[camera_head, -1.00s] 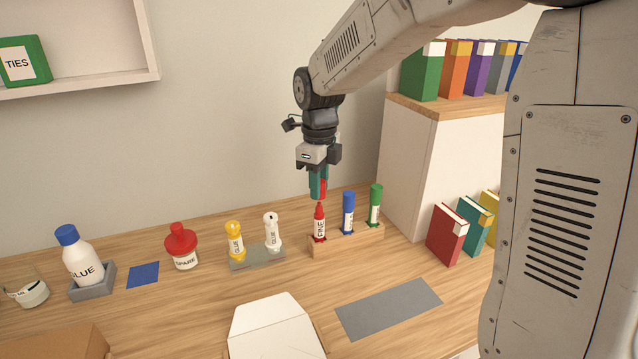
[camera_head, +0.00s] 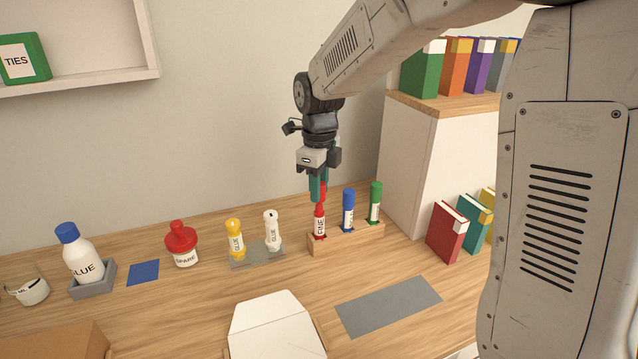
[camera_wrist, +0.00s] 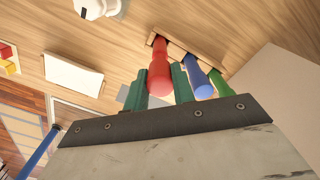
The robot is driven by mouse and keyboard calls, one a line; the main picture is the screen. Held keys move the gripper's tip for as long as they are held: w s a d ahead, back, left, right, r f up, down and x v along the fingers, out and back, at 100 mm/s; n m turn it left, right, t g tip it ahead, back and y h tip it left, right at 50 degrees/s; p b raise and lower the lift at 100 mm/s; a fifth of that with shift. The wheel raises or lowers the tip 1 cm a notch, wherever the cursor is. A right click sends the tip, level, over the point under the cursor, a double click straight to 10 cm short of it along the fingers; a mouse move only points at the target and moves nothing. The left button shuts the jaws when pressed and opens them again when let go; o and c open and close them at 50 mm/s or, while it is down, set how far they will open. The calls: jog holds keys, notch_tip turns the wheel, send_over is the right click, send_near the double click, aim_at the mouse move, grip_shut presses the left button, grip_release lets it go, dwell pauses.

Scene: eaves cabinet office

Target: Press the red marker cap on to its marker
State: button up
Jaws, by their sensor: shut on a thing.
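The red marker (camera_head: 320,222) stands upright in the left place of the wooden marker stand (camera_head: 347,240). My gripper (camera_head: 318,190) points down right above it, its green fingers shut on the red cap (camera_head: 323,190). The cap appears to sit over the marker's top, in line with it; the fingers partly hide the joint, so I cannot tell how far it is pressed down. In the wrist view the red cap (camera_wrist: 159,80) lies between the two green fingers (camera_wrist: 160,88), with the red shape continuing towards the stand.
A blue marker (camera_head: 348,208) and a green marker (camera_head: 375,203) stand capped just right of it. Two glue sticks (camera_head: 271,230) stand in a grey holder to the left. Books (camera_head: 447,235) lean at the right. A grey mat (camera_head: 388,305) lies in front.

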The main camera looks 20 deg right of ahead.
jog(key=shift+f, duration=1.7)
jog(key=o, duration=1)
jog(key=shift+o, duration=0.2)
notch_tip(320, 180, up, 8)
jog(key=shift+f, duration=0.1)
